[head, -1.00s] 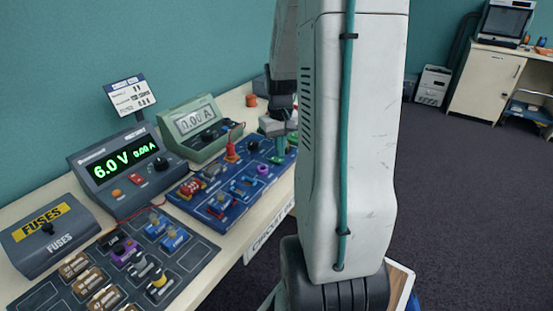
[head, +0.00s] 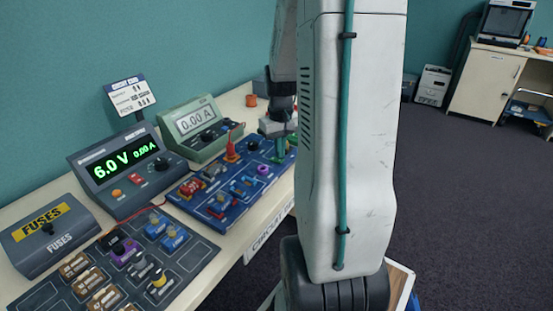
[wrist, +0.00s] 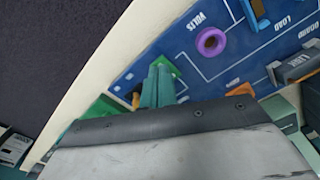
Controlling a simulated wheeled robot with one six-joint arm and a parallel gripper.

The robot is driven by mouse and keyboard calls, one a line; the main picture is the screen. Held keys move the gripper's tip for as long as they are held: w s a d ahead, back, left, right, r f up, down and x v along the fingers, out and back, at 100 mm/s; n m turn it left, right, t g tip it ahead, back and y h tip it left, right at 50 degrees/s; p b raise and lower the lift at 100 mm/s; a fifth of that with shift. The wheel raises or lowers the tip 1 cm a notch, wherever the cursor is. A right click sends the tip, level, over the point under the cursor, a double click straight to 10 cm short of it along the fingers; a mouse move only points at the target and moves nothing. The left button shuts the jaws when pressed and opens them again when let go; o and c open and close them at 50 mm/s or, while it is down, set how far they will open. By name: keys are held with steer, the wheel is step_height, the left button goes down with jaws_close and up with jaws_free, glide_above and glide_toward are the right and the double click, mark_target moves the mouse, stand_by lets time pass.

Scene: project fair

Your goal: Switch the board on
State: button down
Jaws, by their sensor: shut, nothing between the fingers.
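The blue circuit board (head: 214,208) lies on the bench with several coloured parts on it. My gripper (head: 279,152) is shut and empty, pointing down over the board's far right end. In the wrist view its teal fingers (wrist: 157,88) are beside a green part (wrist: 168,64) at the board's edge. A small yellow-orange piece (wrist: 136,98) shows just left of the fingers, partly hidden. I cannot tell whether the fingers touch either one. The purple ring (wrist: 211,42) by the "VOLTS" label is apart from the fingers.
The power supply (head: 112,192) reads 6.0 V and 0.00 A. The green meter (head: 178,143) behind the board reads 0.00 A. A fuse box (head: 28,252) and a dark parts tray (head: 200,262) are at the left. My own arm hides the bench's right end.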

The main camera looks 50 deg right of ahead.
mark_target(280, 161)
steer(key=shift+f, duration=0.7)
stand_by(0.3)
steer(key=shift+r, duration=3.55)
steer(key=shift+s+a, duration=0.2)
steer(key=s+a+r+n, duration=0.1)
steer(key=s+a+r, duration=0.2)
steer(key=a, duration=0.7)
steer(key=s+a+r+n+t, duration=0.1)
steer(key=s+a, duration=0.4)
steer(key=a, duration=0.5)
steer(key=s+a+r+n, duration=0.3)
steer(key=s+a+r, duration=0.1)
steer(key=a, duration=0.6)
steer(key=shift+r, duration=0.55)
